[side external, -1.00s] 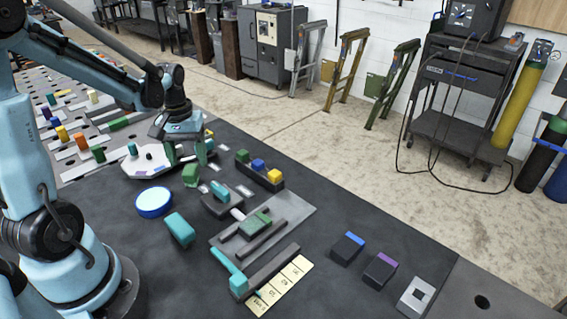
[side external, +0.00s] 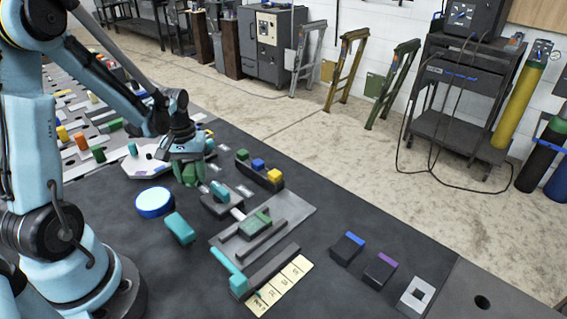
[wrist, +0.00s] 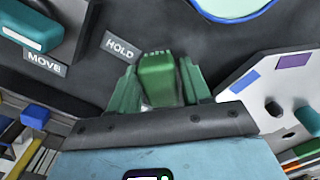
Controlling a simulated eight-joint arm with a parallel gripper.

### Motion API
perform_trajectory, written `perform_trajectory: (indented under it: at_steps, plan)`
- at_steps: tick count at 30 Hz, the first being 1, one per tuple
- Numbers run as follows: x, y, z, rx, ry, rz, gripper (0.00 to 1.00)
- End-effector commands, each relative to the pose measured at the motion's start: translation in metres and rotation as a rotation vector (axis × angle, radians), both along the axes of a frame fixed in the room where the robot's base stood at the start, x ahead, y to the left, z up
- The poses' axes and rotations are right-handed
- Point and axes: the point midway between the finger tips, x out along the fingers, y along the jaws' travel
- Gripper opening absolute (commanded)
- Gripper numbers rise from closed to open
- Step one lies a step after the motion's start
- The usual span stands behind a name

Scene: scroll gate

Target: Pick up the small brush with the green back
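The small brush with the green back (wrist: 158,78) is in the wrist view, between the two green fingers of my gripper (wrist: 157,88). One finger is on each side of it, very close. I cannot tell whether the fingers touch it. In the side view my gripper (side external: 190,174) points down at the dark mat, left of the teal-topped block, and its fingers largely hide the brush.
A grey block with a teal top (side external: 220,190) stands close to the right of my gripper. A round blue-rimmed dish (side external: 155,202) and a teal block (side external: 180,229) lie nearer. A white plate (side external: 140,166) is at the left. A rack with coloured blocks (side external: 260,172) is at the right.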

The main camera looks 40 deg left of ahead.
Motion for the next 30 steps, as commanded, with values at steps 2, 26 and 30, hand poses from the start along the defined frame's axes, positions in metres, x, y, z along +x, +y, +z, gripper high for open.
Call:
perform_trajectory:
  at_steps: [2,26,30]
  plan:
    - [0.000,0.000,0.000,0.000,0.000,0.000,0.35]
    - [0.000,0.000,0.031,0.000,0.000,0.000,0.05]
    - [0.000,-0.020,0.052,0.000,0.000,-0.008,0.05]
